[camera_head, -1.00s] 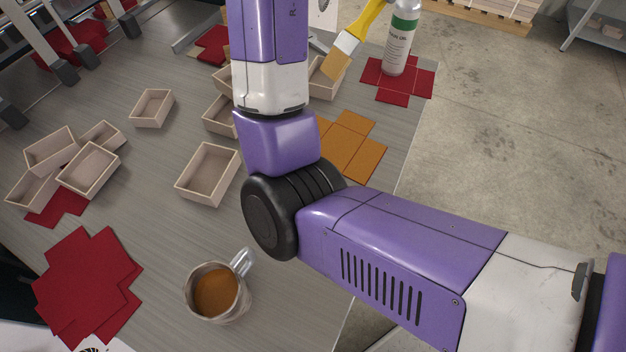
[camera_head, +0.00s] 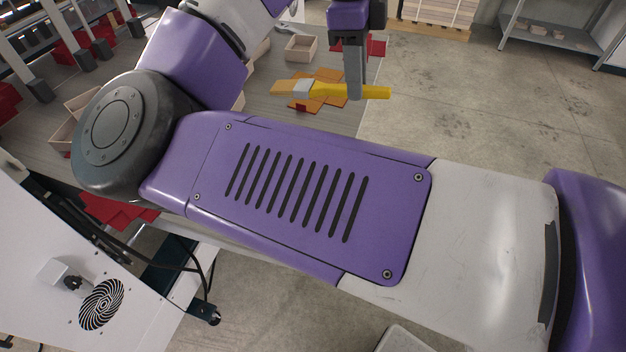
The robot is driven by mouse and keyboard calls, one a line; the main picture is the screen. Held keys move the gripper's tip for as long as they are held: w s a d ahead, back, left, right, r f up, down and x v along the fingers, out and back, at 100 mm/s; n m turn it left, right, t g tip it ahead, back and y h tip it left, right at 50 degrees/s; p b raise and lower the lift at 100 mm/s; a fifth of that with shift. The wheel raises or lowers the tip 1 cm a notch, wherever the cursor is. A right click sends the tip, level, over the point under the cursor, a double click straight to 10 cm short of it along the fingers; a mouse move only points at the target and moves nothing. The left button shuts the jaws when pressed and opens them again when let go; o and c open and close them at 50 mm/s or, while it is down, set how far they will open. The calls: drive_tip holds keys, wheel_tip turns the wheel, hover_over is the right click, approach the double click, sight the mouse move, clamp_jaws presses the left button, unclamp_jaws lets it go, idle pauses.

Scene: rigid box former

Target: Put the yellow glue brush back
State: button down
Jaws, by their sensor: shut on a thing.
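My gripper (camera_head: 355,92) is in the upper middle of the head view, its fingers pointing down. It is shut on the yellow handle of the glue brush (camera_head: 375,92). The brush is held about level, with its orange-brown bristles to the left and the handle end to the right. In the picture it overlaps the orange cut-out sheet (camera_head: 322,103) on the table; its height above the table is hard to tell. The glue mug is not visible.
The grey table (camera_head: 268,108) holds an open box (camera_head: 300,47) behind the brush and a red sheet (camera_head: 376,46). More boxes and red sheets lie at left, partly behind my arm. A white machine (camera_head: 50,240) stands at lower left. Concrete floor is open at right.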

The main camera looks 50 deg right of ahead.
drive_tip(key=shift+s+a+r+t, duration=0.1)
drive_tip(key=shift+a+t, duration=0.15)
drive_tip(key=shift+t, duration=0.05)
drive_tip(key=shift+d, duration=0.1)
drive_tip(key=shift+f+t+y, duration=0.3)
drive_tip(key=shift+f, duration=0.15)
wheel_tip(320, 180, down, 19)
drive_tip(key=shift+f, duration=0.1)
drive_tip(key=shift+f, duration=0.1)
drive_tip(key=c, duration=1.3)
unclamp_jaws()
drive_tip(key=shift+o, duration=0.2)
wheel_tip(320, 180, up, 12)
drive_tip(key=shift+b, duration=0.3)
